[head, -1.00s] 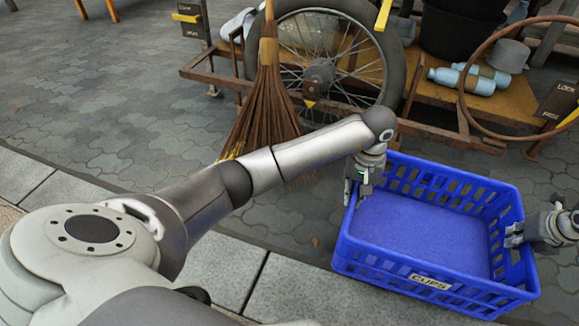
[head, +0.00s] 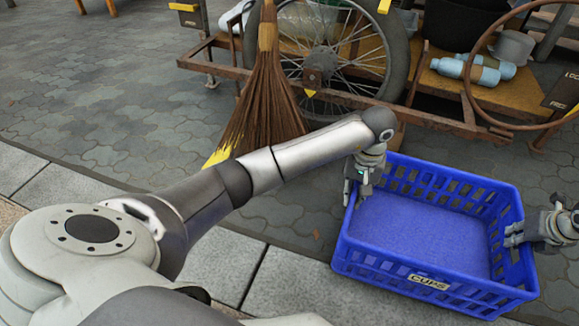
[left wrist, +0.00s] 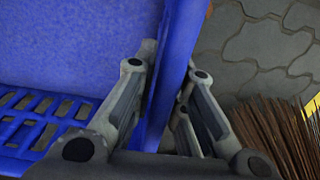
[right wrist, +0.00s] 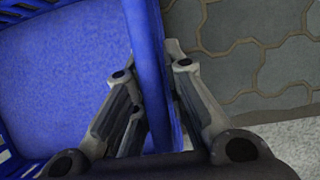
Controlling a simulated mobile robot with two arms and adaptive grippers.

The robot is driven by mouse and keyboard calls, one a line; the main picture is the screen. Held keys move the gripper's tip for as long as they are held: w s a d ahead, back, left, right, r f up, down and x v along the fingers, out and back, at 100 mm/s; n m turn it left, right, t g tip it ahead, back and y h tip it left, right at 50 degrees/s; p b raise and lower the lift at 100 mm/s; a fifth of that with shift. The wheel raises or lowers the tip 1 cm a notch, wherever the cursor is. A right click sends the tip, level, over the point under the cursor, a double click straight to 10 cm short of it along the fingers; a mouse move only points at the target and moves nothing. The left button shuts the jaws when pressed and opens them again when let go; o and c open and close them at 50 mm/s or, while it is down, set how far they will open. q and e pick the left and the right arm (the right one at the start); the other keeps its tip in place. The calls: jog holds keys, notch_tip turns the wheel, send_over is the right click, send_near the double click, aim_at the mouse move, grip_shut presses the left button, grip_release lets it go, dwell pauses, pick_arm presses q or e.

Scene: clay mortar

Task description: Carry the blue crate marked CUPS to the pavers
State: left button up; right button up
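The blue crate (head: 425,235) has slotted walls and a CUPS label on its near side. Its inside looks empty. My left gripper (head: 352,196) is at the crate's left wall. In the left wrist view my left gripper (left wrist: 163,85) has one finger inside and one outside the blue wall (left wrist: 175,60), closed on it. My right gripper (head: 512,236) is at the crate's right wall. In the right wrist view my right gripper (right wrist: 155,85) has its fingers on both sides of the blue wall (right wrist: 147,50), closed on it. The crate appears held up level between both arms.
Hexagonal grey pavers (head: 110,110) cover the ground beyond a pale slab kerb (head: 60,195). A straw broom (head: 262,115) leans on a cart with a spoked wheel (head: 335,60) behind the crate. Blue bottles (head: 470,72) lie on the cart. Open paving is at the left.

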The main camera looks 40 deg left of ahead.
pick_arm(q)
jog(key=o, duration=0.3)
jog(key=shift+r, duration=0.1)
pick_arm(e)
jog(key=o, duration=0.3)
pick_arm(q)
jog(key=shift+o, duration=0.2)
pick_arm(e)
jog(key=shift+o, duration=0.2)
pick_arm(q)
jog(key=r, duration=1.2)
jog(key=shift+w+d, duration=0.1)
jog(key=shift+d, duration=0.15)
pick_arm(e)
jog(key=v, duration=1.1)
jog(key=shift+r, duration=0.15)
jog(key=shift+s+d+r, duration=0.1)
jog(key=shift+s+r, duration=0.05)
jog(key=shift+r, duration=0.25)
